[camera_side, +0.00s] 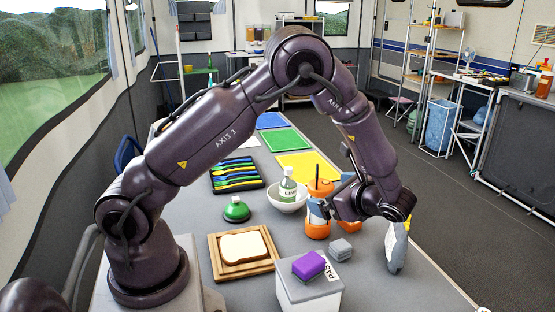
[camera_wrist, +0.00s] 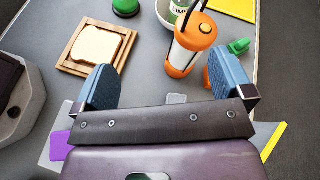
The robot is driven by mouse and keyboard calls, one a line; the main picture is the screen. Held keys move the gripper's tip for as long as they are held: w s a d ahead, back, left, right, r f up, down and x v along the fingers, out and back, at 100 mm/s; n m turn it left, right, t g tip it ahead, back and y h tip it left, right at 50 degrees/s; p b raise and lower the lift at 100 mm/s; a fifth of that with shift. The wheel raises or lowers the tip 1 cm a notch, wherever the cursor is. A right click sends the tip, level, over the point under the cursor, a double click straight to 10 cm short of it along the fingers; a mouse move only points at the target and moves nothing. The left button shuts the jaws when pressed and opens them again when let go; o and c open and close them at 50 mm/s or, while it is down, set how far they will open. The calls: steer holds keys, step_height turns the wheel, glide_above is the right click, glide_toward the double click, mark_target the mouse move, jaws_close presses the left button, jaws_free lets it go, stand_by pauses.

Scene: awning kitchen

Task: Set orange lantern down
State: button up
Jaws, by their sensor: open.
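The orange lantern (camera_side: 318,228) stands upright on the grey table, with an orange base and cap and a pale middle. In the side view, my gripper partly covers it. In the wrist view the lantern (camera_wrist: 188,50) shows more fully, with a dark handle on top. My gripper (camera_side: 330,192) is open, its blue-grey fingers spread. In the wrist view my gripper (camera_wrist: 163,74) has nothing between its fingertips, and the lantern shows beyond them, nearer the right finger. I cannot tell whether that finger touches it.
A white bowl (camera_side: 280,204) with a bottle (camera_side: 288,186) stands close behind the lantern. A bread slice (camera_side: 243,246) on a wooden board, a green dome (camera_side: 237,211), a purple block (camera_side: 309,265) on a pale box and a small grey block (camera_side: 341,249) are nearby. A yellow mat (camera_side: 300,166) lies farther back.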

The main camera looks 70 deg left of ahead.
steer(key=s+d+r+n+t+h, duration=0.4)
steer(key=s+d+r+n+h, duration=0.1)
steer(key=s+r, duration=0.3)
steer(key=s+d+r+n+t+h, duration=0.5)
steer(key=s+r+n+h, duration=0.1)
steer(key=s+r+h, duration=0.2)
steer(key=shift+s+r+n, duration=0.3)
steer(key=shift+s+n, duration=0.1)
steer(key=shift+s, duration=0.3)
